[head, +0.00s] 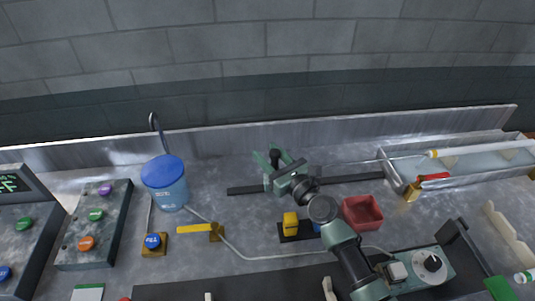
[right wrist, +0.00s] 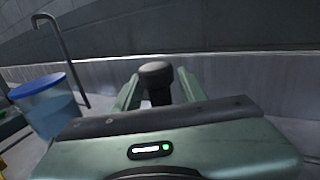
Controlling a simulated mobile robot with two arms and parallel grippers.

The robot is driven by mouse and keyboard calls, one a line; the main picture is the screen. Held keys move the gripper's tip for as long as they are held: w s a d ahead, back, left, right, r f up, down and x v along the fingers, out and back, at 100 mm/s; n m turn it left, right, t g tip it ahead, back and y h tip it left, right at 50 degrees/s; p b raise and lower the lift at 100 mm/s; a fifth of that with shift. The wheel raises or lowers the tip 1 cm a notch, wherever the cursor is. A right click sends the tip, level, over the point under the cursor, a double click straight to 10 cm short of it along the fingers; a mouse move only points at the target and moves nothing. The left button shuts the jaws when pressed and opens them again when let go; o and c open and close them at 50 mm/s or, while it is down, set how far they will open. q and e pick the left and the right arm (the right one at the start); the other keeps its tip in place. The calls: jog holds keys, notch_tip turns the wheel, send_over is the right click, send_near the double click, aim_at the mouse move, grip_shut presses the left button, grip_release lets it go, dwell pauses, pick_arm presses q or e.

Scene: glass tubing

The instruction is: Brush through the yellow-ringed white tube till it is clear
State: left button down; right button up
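The yellow-ringed white tube (head: 485,148) lies over the metal trough at the right. Its yellow ring (head: 434,153) is at its left end. A thin rod (head: 365,161) runs level from there left towards my right gripper. Whether its tip is inside the tube is too small to tell. My right gripper (head: 272,157) stands over the bench with a black upright knob (head: 275,153) between its fingers. In the right wrist view the knob (right wrist: 157,76) shows gaps to both fingers, which look open. The knob's join to the rod is hidden. My left gripper is out of view.
A blue-lidded tub (head: 166,185) stands left of my gripper, near a grey hooked pipe (head: 155,125). A red bin (head: 362,212), a yellow block (head: 290,223) and a red-handled valve (head: 425,180) are right and in front. A metal trough (head: 465,178) sits at right. The back wall is close.

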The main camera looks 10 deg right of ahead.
aim_at(277, 163)
jog(key=shift+v, duration=3.9)
